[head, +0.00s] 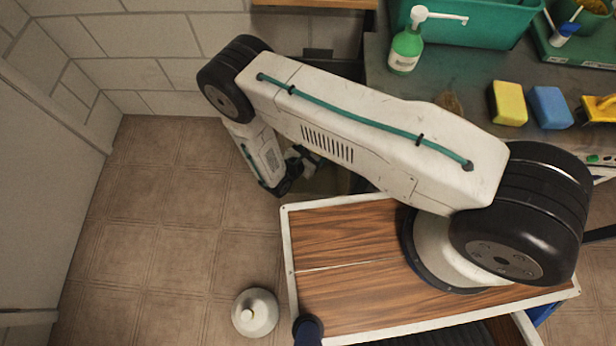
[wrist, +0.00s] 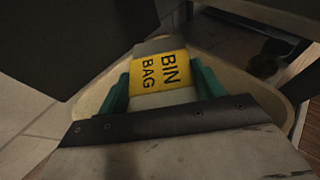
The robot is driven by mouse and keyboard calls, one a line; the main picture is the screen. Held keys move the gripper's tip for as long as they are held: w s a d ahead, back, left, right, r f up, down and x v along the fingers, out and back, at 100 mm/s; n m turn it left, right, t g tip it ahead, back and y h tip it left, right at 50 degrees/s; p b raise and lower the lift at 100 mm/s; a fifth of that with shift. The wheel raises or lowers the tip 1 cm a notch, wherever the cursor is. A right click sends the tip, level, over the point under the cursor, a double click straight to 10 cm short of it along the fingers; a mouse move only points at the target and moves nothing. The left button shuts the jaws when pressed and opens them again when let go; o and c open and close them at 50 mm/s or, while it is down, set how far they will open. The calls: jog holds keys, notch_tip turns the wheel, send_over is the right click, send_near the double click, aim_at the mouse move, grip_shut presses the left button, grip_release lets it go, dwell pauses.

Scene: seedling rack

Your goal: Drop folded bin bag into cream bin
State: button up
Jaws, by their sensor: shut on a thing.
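The folded bin bag (wrist: 160,72) is a pale packet with a yellow band lettered "BIN BAG". In the wrist view my gripper (wrist: 163,82) is shut on it, a green finger at each side. The cream bin (wrist: 288,112) shows as a pale curved rim around the bag and fingers, so the bag is over or within its opening; its exact height against the rim I cannot tell. In the head view the bin (head: 328,180) is mostly hidden by my arm, and the bag cannot be made out.
A wooden-topped surface with a pale edge (head: 287,240) is beside the bin. A dark bench (head: 470,90) at the upper right holds a green pump bottle (head: 405,50) and sponges (head: 508,103). The floor at left is clear.

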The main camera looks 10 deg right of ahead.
jog(key=o, duration=1)
jog(key=shift+v, duration=3.95)
